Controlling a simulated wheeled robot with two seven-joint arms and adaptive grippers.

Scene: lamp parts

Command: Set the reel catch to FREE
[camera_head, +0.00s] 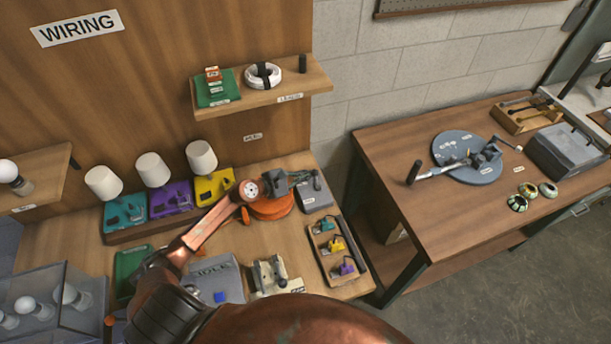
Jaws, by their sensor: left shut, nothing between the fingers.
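An orange round reel (276,209) sits on the wooden bench below the wall label. My left gripper (303,177) is dark grey and shut with nothing in it. It reaches over the reel from the left, with its fingertips toward the reel's right side, above a grey block (315,196). My forearm and gripper cover much of the reel. I cannot make out the catch or its setting, and I cannot tell whether the fingertips touch anything. My right gripper is not in view.
Three lamps on teal, purple (171,199) and yellow bases stand behind my arm. A tray (335,257) of small coloured parts lies to the right. A grey box (213,275) and a beige fixture (272,277) are in front. A second table (400,205) carries a blue-grey disc (448,146).

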